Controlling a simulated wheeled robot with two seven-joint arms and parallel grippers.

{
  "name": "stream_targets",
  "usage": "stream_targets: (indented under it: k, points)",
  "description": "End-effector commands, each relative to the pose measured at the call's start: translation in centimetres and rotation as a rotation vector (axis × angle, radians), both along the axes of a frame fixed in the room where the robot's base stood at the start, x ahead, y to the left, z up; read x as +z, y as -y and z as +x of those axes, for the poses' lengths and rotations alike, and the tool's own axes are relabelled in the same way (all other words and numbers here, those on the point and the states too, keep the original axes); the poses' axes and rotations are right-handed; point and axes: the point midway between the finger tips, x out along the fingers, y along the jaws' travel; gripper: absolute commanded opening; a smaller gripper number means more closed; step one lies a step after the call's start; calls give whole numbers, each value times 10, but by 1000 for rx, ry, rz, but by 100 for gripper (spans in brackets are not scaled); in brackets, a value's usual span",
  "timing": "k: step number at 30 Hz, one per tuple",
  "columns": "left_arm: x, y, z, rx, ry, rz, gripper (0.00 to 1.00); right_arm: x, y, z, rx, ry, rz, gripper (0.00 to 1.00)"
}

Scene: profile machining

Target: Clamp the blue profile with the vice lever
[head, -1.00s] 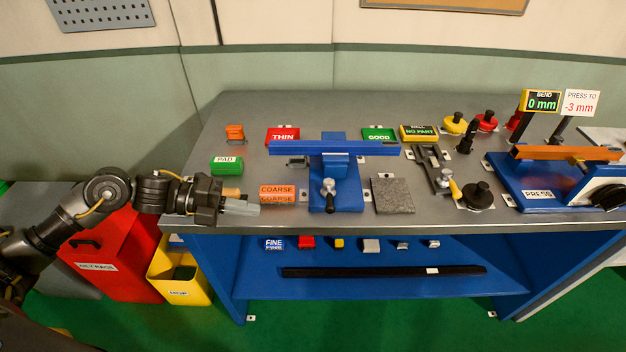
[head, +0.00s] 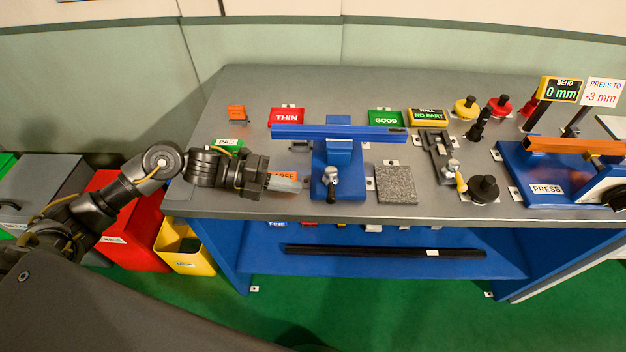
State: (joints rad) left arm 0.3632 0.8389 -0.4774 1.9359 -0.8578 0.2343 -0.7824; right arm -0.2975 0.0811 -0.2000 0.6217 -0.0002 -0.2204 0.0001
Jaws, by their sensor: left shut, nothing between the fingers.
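The blue profile (head: 290,132) lies across the top of the blue vice (head: 350,183), sticking out on both sides. The vice lever (head: 331,186) is at the front of the vice, with a pale knob and a dark handle pointing down toward the front. My left gripper (head: 298,183) is shut and empty. It comes in from the left, low over the bench, just left of the vice lever and over the orange COARSE block (head: 280,175), which it partly hides. It appears apart from the lever. My right gripper is not in view.
A grey rough pad (head: 396,185) lies right of the vice. Red THIN (head: 287,117) and green GOOD (head: 386,118) blocks stand behind. A wall gauge (head: 440,150) and the blue press (head: 545,185) are farther right. Bins stand left of the bench (head: 240,95).

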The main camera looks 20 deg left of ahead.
Motion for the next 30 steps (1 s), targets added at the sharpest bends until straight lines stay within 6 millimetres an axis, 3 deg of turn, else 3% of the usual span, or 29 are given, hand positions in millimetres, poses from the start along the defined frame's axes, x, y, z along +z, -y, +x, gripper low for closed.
stream_targets:
  k: [6, 10, 30]
  points:
    - [0, 36, 9, -3, -1, -2, 0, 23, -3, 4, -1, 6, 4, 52]
    - [-2, 48, 12, -2, 0, -1, 0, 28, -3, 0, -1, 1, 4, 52]
    - [-6, 62, 14, 26, 0, 0, 0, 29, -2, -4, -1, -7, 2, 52]
